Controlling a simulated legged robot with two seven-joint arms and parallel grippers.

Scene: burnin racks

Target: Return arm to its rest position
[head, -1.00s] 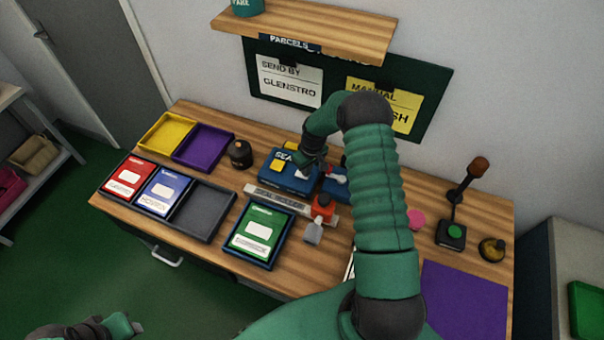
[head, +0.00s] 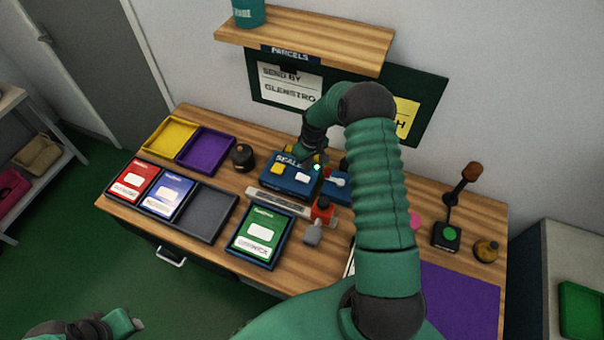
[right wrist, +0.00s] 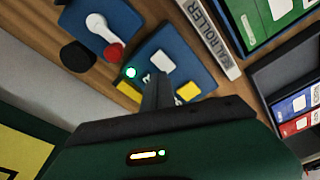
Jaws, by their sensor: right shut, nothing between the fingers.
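My right arm reaches up over the desk and bends down at its elbow. My right gripper (head: 304,158) is shut and empty, just behind and above the blue sealer box (head: 285,182). In the right wrist view its closed fingers (right wrist: 155,90) point at the box (right wrist: 200,68), which has a yellow button, a white button (right wrist: 162,62) and a lit green lamp (right wrist: 131,72). Whether the fingers touch the box I cannot tell. My left gripper (head: 130,320) is low at the left, off the desk; its fingers are too unclear to read.
A blue lever unit with a white handle (head: 336,181) stands right of the box. A black knob (head: 242,157), yellow tray (head: 168,138), purple tray (head: 230,150) and book trays are to the left. A shelf (head: 310,40) hangs above. A lever stand (head: 447,236) is at right.

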